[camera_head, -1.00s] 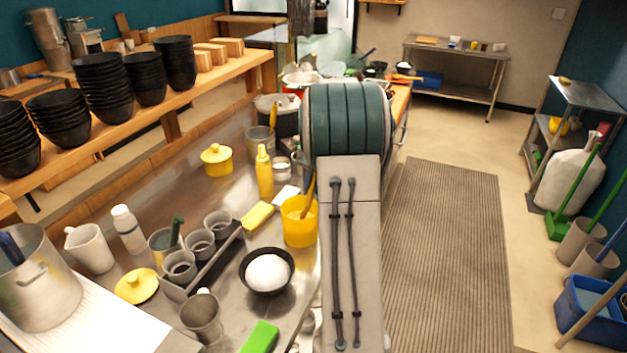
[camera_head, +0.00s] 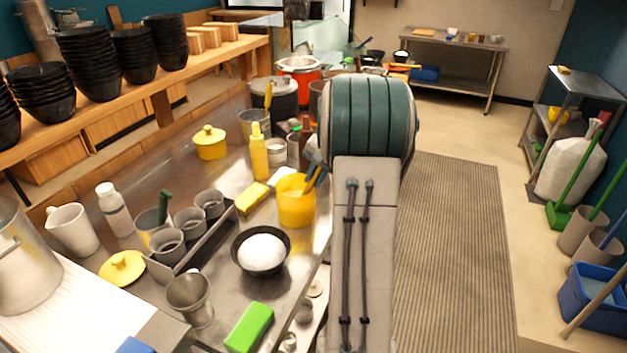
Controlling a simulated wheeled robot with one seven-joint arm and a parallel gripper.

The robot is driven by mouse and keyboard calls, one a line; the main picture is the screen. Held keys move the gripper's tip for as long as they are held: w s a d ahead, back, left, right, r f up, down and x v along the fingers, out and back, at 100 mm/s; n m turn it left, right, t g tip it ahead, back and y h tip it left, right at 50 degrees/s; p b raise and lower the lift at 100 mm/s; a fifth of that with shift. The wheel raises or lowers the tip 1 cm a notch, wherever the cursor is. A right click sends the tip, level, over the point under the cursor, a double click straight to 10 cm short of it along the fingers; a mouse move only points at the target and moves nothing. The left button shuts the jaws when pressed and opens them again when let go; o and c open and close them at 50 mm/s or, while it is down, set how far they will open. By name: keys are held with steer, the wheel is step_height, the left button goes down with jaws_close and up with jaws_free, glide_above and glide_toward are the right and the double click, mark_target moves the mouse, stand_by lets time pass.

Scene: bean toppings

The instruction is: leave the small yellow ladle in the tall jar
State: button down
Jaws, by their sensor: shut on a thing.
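A yellow jar (camera_head: 296,208) stands upright on the steel counter, left of my arm. A yellow-orange ladle handle (camera_head: 310,184) sticks up out of its mouth; the ladle's bowl is hidden. My gripper (camera_head: 317,170) shows only in part, as a dark blue-grey shape at the top of this handle. It appears shut on the handle, over the jar's rim; the arm hides the rest. A grey, see-through tall jar (camera_head: 253,127) stands further back, with another yellow handle (camera_head: 268,95) leaning in it. I cannot tell which jar the task means.
Near the yellow jar are a yellow bottle (camera_head: 258,152), a yellow sponge (camera_head: 252,198) and a black bowl of white stuff (camera_head: 261,252). A rack of grey cups (camera_head: 200,240) is to the left. A green sponge (camera_head: 249,327) lies at the counter's front edge.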

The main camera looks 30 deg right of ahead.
steer(key=c, duration=1.3)
jaws_free()
steer(key=shift+o, duration=0.2)
steer(key=v, duration=1.3)
steer(key=shift+s+r, duration=0.2)
steer(key=shift+r, duration=0.15)
steer(key=s+a+f+n+g+h, duration=0.1)
steer(key=s+a+n, duration=0.15)
steer(key=a, duration=0.65)
steer(key=s+a+n, duration=0.2)
steer(key=s+a, duration=0.1)
steer(key=a, duration=0.6)
steer(key=s+a+f+n+h, duration=0.1)
steer(key=s+a+f+n, duration=0.5)
steer(key=s+a, duration=0.6)
step_height(320, 180, down, 2)
steer(key=s, duration=0.2)
steer(key=shift+s+f+n+h, duration=0.2)
steer(key=shift+s+n+h, duration=0.1)
steer(key=shift+n, duration=0.05)
